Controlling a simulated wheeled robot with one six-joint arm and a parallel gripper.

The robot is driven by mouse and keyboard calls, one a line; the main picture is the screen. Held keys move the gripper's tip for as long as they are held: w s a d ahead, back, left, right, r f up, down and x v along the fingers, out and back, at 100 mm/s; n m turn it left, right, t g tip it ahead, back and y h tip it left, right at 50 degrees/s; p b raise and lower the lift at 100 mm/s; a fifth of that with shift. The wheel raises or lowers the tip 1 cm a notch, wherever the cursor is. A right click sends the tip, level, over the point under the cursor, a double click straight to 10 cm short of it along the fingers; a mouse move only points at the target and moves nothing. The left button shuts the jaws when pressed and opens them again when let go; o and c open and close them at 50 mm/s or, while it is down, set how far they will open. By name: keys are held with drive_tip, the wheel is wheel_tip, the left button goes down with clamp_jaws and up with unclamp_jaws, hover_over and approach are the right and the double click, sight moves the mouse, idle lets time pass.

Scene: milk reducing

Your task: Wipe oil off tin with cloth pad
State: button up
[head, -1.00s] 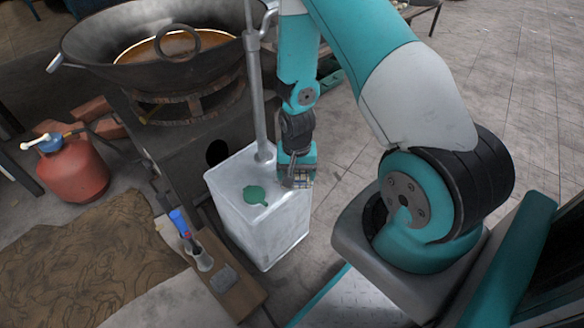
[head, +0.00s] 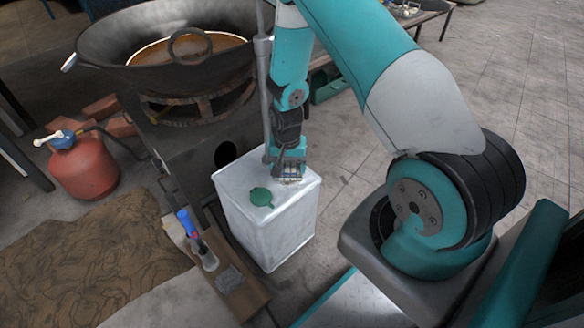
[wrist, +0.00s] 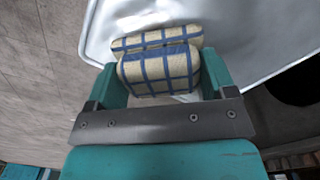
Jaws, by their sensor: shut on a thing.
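The tin (head: 268,225) is a tall silvery box standing upright on the floor, with a green cap (head: 261,197) on its top. Its shiny top also shows in the wrist view (wrist: 240,30). My gripper (head: 290,178) is over the far right part of the tin's top. In the wrist view my gripper (wrist: 162,75) is shut on the cloth pad (wrist: 158,68), a folded beige cloth with blue checks. The pad is at the tin's top; whether it touches the metal is hard to tell. No oil can be made out clearly.
A large wok (head: 165,60) of brown liquid sits on a dark stove behind left of the tin. A grey pipe (head: 263,80) rises behind the tin. A small wooden bench (head: 245,298) with a blue-handled tool stands at front left. A red tank (head: 84,168) stands far left.

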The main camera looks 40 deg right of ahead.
drive_tip(key=shift+w+d, duration=0.1)
drive_tip(key=shift+w, duration=0.65)
drive_tip(key=shift+w+r, duration=0.15)
drive_tip(key=shift+w, duration=0.15)
drive_tip(key=shift+c, duration=0.8)
drive_tip(key=shift+s+d+p, duration=0.1)
drive_tip(key=shift+s+p, duration=0.85)
drive_tip(key=shift+s, duration=0.7)
drive_tip(key=shift+s+f+p, duration=0.15)
drive_tip(key=shift+s+p, duration=0.15)
drive_tip(key=shift+s, duration=0.9)
drive_tip(key=shift+s+f+p, duration=0.1)
drive_tip(key=shift+s+p, duration=0.2)
drive_tip(key=shift+s, duration=0.9)
drive_tip(key=shift+f, duration=0.1)
